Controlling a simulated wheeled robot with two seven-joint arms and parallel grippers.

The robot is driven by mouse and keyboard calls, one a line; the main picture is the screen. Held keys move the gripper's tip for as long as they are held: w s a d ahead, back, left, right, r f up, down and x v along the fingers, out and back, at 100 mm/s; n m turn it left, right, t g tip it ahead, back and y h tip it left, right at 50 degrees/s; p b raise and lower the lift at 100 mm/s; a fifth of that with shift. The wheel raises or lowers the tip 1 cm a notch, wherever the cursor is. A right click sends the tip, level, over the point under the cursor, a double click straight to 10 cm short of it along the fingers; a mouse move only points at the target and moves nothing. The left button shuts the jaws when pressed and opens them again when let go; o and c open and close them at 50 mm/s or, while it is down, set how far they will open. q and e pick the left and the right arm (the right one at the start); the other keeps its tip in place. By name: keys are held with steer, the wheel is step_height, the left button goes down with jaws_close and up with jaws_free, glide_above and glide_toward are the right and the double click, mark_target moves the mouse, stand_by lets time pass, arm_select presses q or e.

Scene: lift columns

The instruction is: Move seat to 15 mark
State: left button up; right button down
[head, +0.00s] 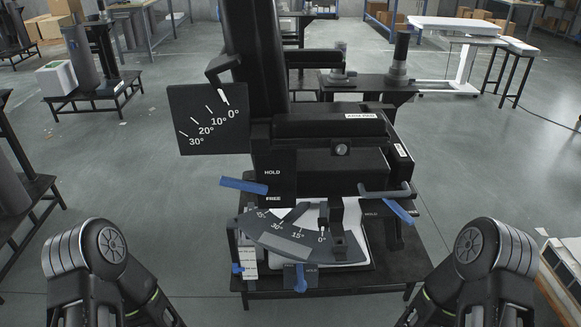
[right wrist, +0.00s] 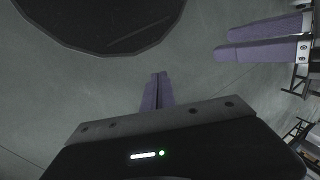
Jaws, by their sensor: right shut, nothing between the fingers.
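A black machine with a tall column (head: 257,60) stands in front of me. I cannot tell which part is the seat. A lower fan-shaped scale (head: 285,238) reads 0°, 15°, 30° and a partly hidden mark; a white pointer (head: 323,236) stands by 0°. An upper plate (head: 205,138) reads 0° to 30°, its pointer (head: 223,96) near 0°. A blue handle (head: 244,186) sits left of the HOLD and FREE labels. My right gripper (right wrist: 157,80) is shut and empty in the right wrist view. Two purple fingers (right wrist: 265,40) there look like my left gripper; their gap is unclear.
A second blue handle (head: 398,211) sits at the right beside another HOLD label. Blue knobs (head: 300,280) hang below the lower scale. The machine stands on a black table (head: 330,284). Dark racks stand at the left, and open grey floor (head: 150,190) lies around.

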steer(key=c, duration=2.1)
jaws_free()
